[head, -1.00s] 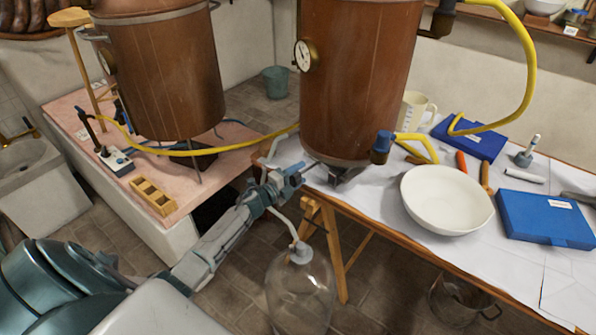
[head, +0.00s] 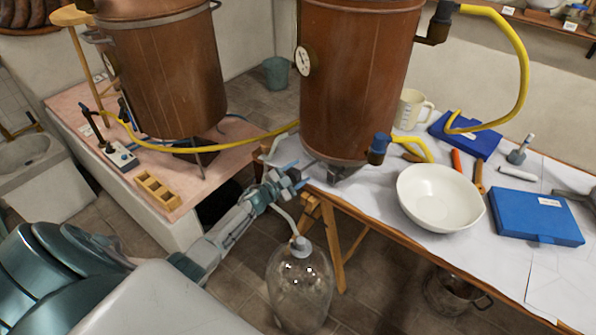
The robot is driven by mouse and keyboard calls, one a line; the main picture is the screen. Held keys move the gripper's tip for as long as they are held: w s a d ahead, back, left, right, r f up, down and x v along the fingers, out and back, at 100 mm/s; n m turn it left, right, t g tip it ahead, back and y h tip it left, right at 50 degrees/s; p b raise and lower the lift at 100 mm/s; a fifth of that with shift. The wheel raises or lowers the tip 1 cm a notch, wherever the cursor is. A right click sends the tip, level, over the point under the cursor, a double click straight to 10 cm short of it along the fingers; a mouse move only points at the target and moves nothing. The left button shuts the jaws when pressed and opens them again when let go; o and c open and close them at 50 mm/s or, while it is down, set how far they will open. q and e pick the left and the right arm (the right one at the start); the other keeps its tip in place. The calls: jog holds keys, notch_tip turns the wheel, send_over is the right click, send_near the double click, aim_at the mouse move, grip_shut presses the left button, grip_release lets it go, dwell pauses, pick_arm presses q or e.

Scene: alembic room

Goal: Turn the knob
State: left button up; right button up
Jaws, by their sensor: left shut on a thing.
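My left gripper (head: 290,178), with blue fingertips, reaches in from the left to the table's left corner, just left of the foot of the right copper still (head: 350,85). It is shut on a small part that I take to be the knob. The knob is hidden by the fingers and too small to make out. A pale tube (head: 284,214) runs from beside the gripper down into the neck of a clear glass bottle (head: 300,285) on the floor. My right gripper is not in view.
The white-covered table holds a white bowl (head: 440,198), a blue case (head: 538,217), another blue case (head: 465,135) and hand tools. A metal pot (head: 455,293) stands on the floor.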

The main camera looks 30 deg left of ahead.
pick_arm(q)
jog(key=shift+n, duration=0.6)
jog(key=o, duration=1)
jog(key=shift+b+v, duration=0.8)
jog(key=shift+v, duration=4.6)
jog(key=shift+f, duration=0.1)
